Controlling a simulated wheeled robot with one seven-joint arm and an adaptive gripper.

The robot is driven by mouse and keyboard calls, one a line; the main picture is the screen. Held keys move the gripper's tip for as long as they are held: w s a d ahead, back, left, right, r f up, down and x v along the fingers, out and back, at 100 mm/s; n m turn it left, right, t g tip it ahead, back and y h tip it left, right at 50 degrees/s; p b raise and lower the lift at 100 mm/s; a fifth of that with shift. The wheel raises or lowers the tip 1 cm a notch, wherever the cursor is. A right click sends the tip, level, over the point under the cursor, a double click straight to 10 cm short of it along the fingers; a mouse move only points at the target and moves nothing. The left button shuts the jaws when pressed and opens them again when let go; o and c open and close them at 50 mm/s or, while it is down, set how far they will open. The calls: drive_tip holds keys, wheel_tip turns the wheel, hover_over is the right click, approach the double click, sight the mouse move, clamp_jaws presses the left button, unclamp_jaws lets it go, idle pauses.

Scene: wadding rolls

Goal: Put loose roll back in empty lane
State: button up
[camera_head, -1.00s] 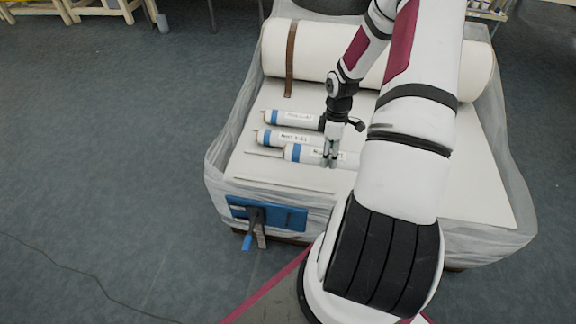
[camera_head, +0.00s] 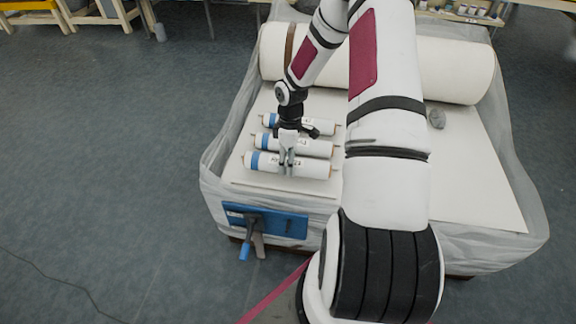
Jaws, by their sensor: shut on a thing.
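Three white rolls with blue bands and printed labels lie side by side on the left part of a white board. They are the back roll (camera_head: 268,121), the middle roll (camera_head: 316,149) and the front roll (camera_head: 312,169). My gripper (camera_head: 287,169) points down and is shut on the front roll near its middle, hiding part of its label. The front roll is roughly parallel to the other two, its left end a little further left. I cannot tell whether it rests on the board or hangs just above it. The lane under it is hidden.
A large white roll (camera_head: 450,70) with a brown strap (camera_head: 290,42) lies across the back. A small grey lump (camera_head: 437,118) sits on the board (camera_head: 470,175) to the right. A blue holder (camera_head: 290,223) with tools hangs at the front. My arm hides the board's middle.

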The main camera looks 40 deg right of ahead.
drive_tip(key=shift+f, duration=0.35)
drive_tip(key=shift+f, duration=0.1)
drive_tip(key=shift+f, duration=0.35)
drive_tip(key=shift+f+b, duration=0.2)
drive_tip(key=shift+b, duration=0.1)
drive_tip(key=o, duration=1.6)
drive_tip(key=shift+r, duration=0.1)
